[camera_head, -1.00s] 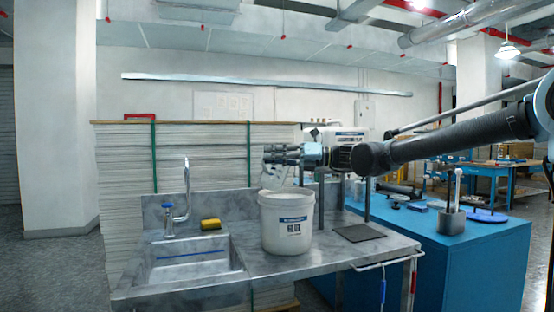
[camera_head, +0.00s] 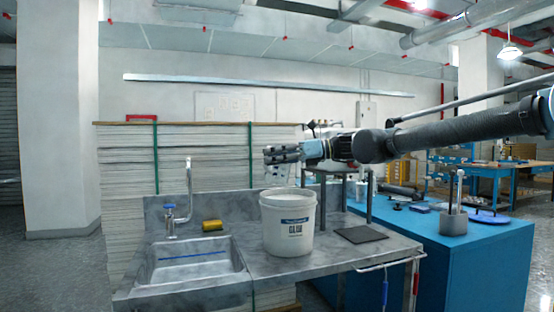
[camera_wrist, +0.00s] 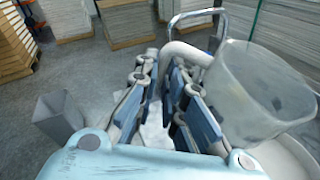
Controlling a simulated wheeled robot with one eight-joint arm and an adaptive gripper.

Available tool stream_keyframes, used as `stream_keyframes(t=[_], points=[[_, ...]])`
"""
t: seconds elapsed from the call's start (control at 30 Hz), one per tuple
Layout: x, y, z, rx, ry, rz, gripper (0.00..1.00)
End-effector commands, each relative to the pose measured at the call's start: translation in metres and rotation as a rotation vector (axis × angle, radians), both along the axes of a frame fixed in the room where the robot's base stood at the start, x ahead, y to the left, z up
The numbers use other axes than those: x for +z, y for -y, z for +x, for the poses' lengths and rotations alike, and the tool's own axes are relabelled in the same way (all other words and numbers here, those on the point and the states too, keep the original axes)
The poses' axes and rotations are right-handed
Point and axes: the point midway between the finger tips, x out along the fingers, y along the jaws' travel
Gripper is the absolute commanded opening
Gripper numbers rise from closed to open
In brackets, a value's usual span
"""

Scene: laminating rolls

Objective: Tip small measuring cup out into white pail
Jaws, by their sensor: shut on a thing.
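The small measuring cup is a clear, translucent vessel held in my gripper (camera_head: 283,153). It hangs just below the fingers in the head view (camera_head: 277,174) and fills the right side of the wrist view (camera_wrist: 262,92). In the wrist view the gripper fingers (camera_wrist: 168,80) are shut on its pale handle, with the cup body beside them. Its contents cannot be made out. The white pail (camera_head: 288,228) stands upright and open on the steel counter, below the gripper and cup. Part of its pale rim shows at the lower right of the wrist view (camera_wrist: 296,158).
A sink (camera_head: 190,262) with a tall faucet (camera_head: 189,188) and a yellow sponge (camera_head: 212,225) is left of the pail. A dark flat plate (camera_head: 360,234) lies to the right. Stacked white sheets (camera_head: 125,190) stand behind. A blue bench (camera_head: 470,260) adjoins at right.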

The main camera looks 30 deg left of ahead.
Motion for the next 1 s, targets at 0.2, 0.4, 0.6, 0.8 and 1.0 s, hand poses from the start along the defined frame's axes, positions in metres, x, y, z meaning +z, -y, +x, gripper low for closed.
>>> stream_keyframes(t=[0.2, 0.4, 0.6, 0.8, 1.0], points=[[-0.001, 0.000, 0.000, 0.000, 0.028, 0.000, 0.00], [-0.001, 0.000, -0.001, 0.001, 0.027, 0.001, 0.00], [0.004, 0.000, 0.000, 0.001, 0.027, 0.001, 0.00], [0.017, 0.000, -0.001, 0.000, 0.026, 0.000, 0.00], [0.030, 0.000, -0.001, 0.000, 0.026, 0.000, 0.00]])
